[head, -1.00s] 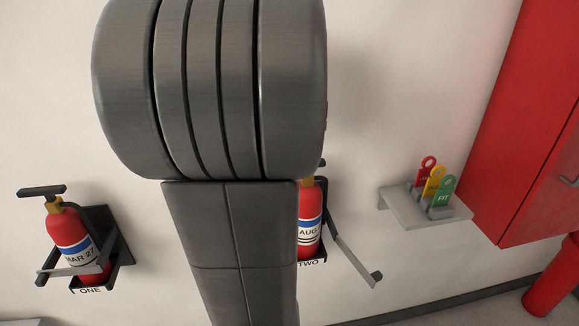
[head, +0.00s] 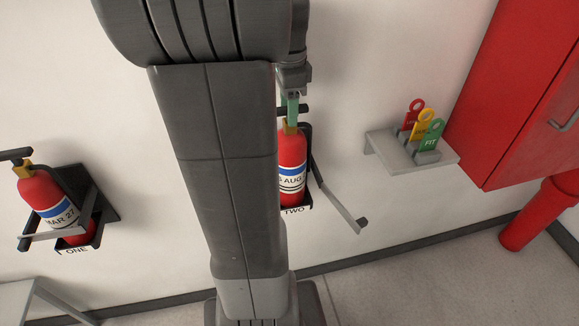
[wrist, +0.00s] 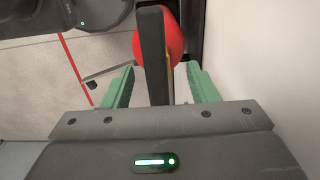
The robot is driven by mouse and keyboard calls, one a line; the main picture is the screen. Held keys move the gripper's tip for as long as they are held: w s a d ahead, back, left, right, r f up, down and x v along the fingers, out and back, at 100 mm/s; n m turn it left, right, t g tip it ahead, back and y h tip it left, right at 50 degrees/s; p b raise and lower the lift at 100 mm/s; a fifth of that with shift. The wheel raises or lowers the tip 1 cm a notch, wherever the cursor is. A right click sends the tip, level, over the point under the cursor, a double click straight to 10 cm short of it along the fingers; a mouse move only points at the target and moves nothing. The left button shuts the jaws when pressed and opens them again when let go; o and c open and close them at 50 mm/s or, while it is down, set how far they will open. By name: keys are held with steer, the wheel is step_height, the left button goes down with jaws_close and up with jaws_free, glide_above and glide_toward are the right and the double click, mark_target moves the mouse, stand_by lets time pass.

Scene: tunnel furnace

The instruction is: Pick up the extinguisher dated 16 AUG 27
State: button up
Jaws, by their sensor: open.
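A red extinguisher (head: 291,160) with a blue and white label stands in the bracket marked TWO (head: 294,210). The bracket's retaining bar (head: 340,195) is swung out to the right. My gripper (head: 292,106) points down at the top of this extinguisher. In the wrist view my gripper (wrist: 161,70) is open, a green finger on each side of the black handle (wrist: 154,60), with the red body (wrist: 172,40) beyond. I cannot tell if either finger touches.
Another extinguisher (head: 45,197), reading MAR 27, sits in bracket ONE at the left, its bar across it. A small shelf (head: 400,160) with red, yellow and green tags is on the wall at right. A red cabinet (head: 525,90) and red pipe (head: 540,212) are farther right.

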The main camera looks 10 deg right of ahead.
step_height(320, 180, down, 4)
steer(key=shift+s, duration=0.15)
jaws_close()
stand_by(1.3)
steer(key=shift+d+r, duration=0.1)
steer(key=shift+r, duration=0.05)
